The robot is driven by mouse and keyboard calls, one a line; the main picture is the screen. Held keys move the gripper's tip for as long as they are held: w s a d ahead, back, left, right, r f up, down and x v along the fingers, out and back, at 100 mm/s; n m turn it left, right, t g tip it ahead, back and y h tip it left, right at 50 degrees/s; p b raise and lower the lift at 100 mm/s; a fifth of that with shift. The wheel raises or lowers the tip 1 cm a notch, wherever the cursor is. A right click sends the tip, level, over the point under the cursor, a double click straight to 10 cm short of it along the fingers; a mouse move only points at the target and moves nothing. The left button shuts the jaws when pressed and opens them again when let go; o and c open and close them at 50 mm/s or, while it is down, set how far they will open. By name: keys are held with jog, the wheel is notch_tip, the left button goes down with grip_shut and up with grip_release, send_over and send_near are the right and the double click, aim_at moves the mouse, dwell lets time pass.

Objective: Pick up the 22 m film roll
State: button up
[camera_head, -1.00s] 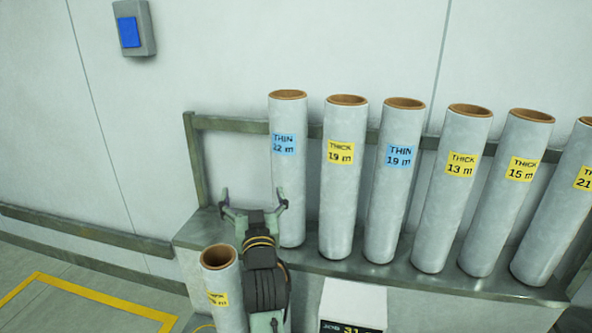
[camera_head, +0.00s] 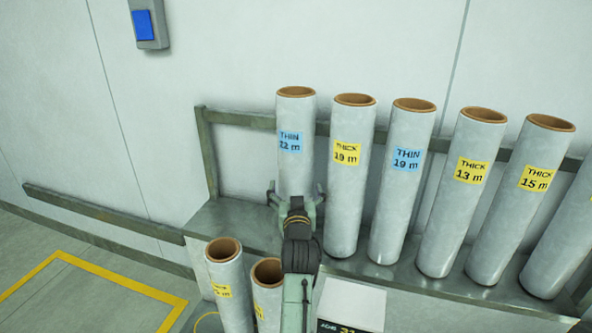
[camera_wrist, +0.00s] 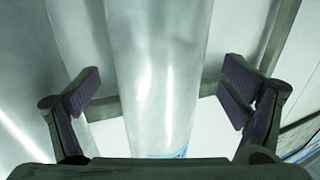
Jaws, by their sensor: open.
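The 22 m film roll (camera_head: 295,165) is a tall pale tube with a brown core and a blue "THIN 22 m" label. It stands upright at the left end of the shelf in the head view. My gripper (camera_head: 296,194) is open at its lower half, in front of it, with a finger to each side in the picture. In the wrist view the roll (camera_wrist: 157,75) stands between the open fingers, with clear gaps on both sides. The edge of its blue label shows low in that view. My gripper and arm hide the roll's lower part in the head view.
A THICK 19 m roll (camera_head: 347,190) stands close on the right, with several more rolls beyond. Two rolls (camera_head: 226,285) with yellow labels stand below, in front of the shelf (camera_head: 235,230). A white box (camera_head: 352,302) sits right of my arm. The shelf's left end is bare.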

jog(key=w, duration=0.3)
jog(key=shift+w+p, duration=0.3)
jog(key=shift+p, duration=0.1)
jog(key=c, duration=1.7)
jog(key=shift+r, duration=0.3)
